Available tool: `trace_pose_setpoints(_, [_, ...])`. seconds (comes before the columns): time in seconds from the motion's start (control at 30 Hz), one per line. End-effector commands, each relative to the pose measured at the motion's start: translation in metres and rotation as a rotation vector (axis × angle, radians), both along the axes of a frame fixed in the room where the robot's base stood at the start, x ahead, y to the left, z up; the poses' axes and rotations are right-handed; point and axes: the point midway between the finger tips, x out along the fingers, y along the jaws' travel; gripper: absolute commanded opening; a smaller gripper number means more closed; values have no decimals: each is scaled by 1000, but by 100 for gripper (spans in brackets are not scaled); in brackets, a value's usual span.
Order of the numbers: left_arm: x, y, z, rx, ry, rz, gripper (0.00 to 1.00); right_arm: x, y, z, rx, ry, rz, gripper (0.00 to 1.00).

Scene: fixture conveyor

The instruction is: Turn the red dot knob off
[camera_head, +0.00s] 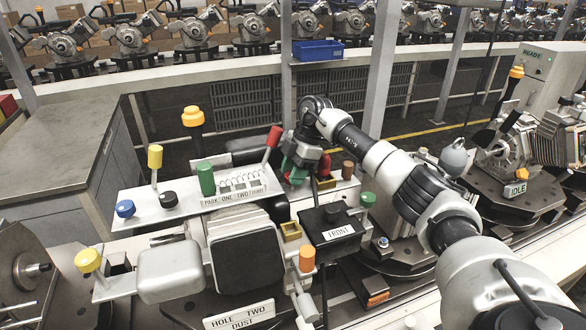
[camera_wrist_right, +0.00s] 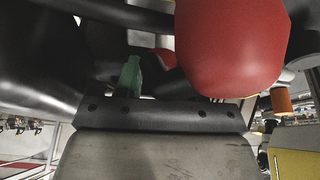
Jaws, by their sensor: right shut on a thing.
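My right gripper (camera_head: 297,168) reaches in from the right to the far right end of the control panel (camera_head: 222,198). It is shut on a small red knob (camera_head: 298,176), which shows only in part between the fingers. In the right wrist view a bit of the red knob (camera_wrist_right: 168,58) shows beside a green fingertip (camera_wrist_right: 130,76). Any dot on the knob is hidden. A red-handled lever (camera_head: 273,137) stands just left of the gripper; a big red rounded handle (camera_wrist_right: 232,50) fills the upper right of the wrist view. My left gripper is not in view.
Close by are a green knob (camera_head: 205,179), a yellow lever (camera_head: 155,157), a blue knob (camera_head: 125,209) and a black knob (camera_head: 168,199). Another red handle (camera_head: 325,164) and a brown knob (camera_head: 348,170) stand right of the gripper. A black box (camera_head: 331,223) is in front.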

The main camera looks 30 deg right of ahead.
Motion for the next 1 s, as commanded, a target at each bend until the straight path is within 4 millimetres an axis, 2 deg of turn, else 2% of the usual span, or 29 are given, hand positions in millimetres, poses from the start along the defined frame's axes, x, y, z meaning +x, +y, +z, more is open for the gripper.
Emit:
trace_pose_setpoints(0.33, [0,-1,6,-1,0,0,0,1,0,2,1,-4,142,15])
trace_pose_setpoints(0.83, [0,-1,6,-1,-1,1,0,1,0,2,1,-4,165,15])
trace_pose_setpoints(0.87, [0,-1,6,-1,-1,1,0,1,0,2,1,-4,165,42])
trace_pose_setpoints(0.9, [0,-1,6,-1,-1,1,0,1,0,2,1,-4,165,48])
trace_pose_setpoints(1.0, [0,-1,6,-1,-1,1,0,1,0,2,1,-3,164,50])
